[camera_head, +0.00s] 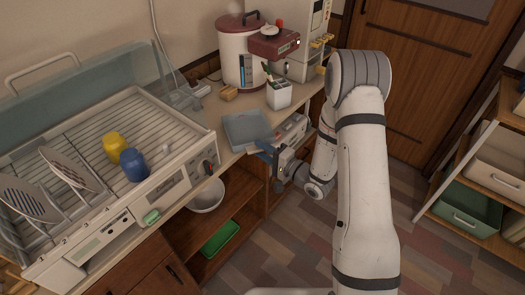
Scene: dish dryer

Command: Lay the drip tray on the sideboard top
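A shallow grey-blue tray (247,128), which I take to be the drip tray, is at the sideboard top (222,107), between the dish dryer and the white pen cup. It looks roughly level; whether it rests fully on the top or is slightly raised I cannot tell. My gripper (264,149) is at the tray's near right edge, with its dark blue fingers close against the rim. The fingers are too small and overlapped to show whether they grip it.
The dish dryer (196,141) with plates and two cups fills the left. A white pen cup (279,95), wooden block (229,94) and red-lidded cooker (239,45) stand behind the tray. A white bowl (207,195) and green tray (220,239) sit on shelves below.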

